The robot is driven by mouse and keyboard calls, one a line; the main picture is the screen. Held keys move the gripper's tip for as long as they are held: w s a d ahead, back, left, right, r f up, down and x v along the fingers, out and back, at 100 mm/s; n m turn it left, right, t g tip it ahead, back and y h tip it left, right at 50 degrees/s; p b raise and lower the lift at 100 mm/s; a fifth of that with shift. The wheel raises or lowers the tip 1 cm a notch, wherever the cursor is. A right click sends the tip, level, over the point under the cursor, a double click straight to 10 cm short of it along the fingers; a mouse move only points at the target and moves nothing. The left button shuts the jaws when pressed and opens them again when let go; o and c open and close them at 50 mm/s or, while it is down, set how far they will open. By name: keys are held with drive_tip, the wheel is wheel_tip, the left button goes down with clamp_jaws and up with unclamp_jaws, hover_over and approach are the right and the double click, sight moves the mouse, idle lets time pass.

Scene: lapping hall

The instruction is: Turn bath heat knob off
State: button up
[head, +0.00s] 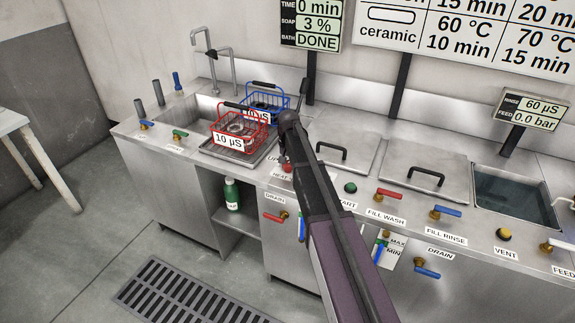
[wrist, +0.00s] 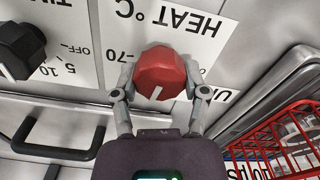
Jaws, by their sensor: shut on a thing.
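The red heat knob (wrist: 160,73) sits on a white label plate (wrist: 205,30) reading HEAT °C, upside down in the wrist view. A white pointer line on the knob points down and slightly left there, towards my gripper's body. A 70 mark shows left of the knob; the knob's off mark cannot be made out. My gripper (wrist: 160,80) is shut on the knob, one finger on each side. In the head view the red knob (head: 288,168) shows at the counter's front, partly hidden by my arm and gripper (head: 285,158).
A black knob (wrist: 20,50) with an OFF and 5, 10 scale is at the wrist view's left. A red basket (head: 226,137) and a blue basket (head: 278,98) stand left of my arm. Two closed lids with black handles (head: 331,151) lie right.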

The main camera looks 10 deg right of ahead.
drive_tip(key=n, duration=0.4)
drive_tip(key=shift+w+a+n, duration=0.1)
drive_tip(key=shift+n, duration=0.2)
drive_tip(key=n, duration=0.4)
drive_tip(key=shift+n, duration=0.3)
drive_tip(key=n, duration=0.4)
drive_tip(key=shift+n, duration=0.3)
drive_tip(key=n, duration=0.4)
drive_tip(key=o, duration=1.1)
drive_tip(key=shift+o, duration=0.2)
